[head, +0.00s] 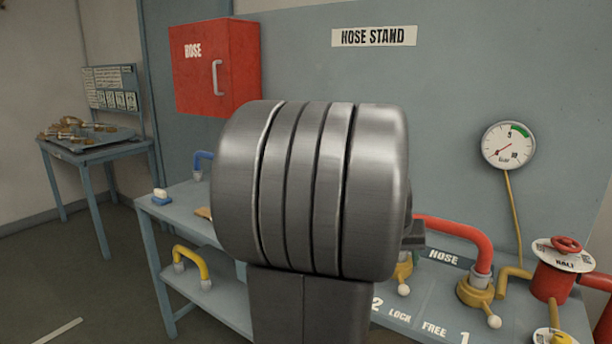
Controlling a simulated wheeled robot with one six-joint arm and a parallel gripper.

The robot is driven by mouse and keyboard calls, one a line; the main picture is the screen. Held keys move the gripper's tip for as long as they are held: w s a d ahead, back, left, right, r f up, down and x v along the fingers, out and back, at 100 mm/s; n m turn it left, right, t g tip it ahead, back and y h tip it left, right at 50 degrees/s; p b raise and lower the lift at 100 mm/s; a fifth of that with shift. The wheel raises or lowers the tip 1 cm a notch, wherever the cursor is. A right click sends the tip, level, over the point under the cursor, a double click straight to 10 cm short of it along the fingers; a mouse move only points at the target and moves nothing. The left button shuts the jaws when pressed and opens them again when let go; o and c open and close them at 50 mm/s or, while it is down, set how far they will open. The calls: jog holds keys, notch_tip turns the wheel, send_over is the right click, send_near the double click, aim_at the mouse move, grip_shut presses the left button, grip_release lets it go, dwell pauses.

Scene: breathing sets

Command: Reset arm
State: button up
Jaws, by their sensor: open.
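My arm fills the middle of the head view as a large grey ribbed metal cylinder on a dark grey link. It stands close to the camera and hides much of the bench and wall behind it. A small dark part sticks out at its right side, and I cannot tell what it is. My gripper's fingers do not show.
A blue-grey bench (176,208) holds a red hose (455,235) and a red valve (556,277). A gauge (508,145) and a red hose cabinet (215,66) are on the wall. A side table (93,150) stands left, with open floor in front.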

aim_at(403, 287)
jog(key=b+x, duration=0.1)
jog(key=x, duration=1.1)
jog(key=shift+w+f, duration=0.1)
jog(key=shift+f, duration=0.25)
jog(key=shift+w+d+f, duration=0.1)
jog(key=shift+w+f, duration=0.1)
jog(key=shift+f, duration=0.15)
jog(key=shift+a+r+m+b, duration=0.15)
jog(key=shift+a+m+b, duration=0.25)
jog(key=shift+a+m, duration=0.15)
jog(key=shift+r, duration=0.1)
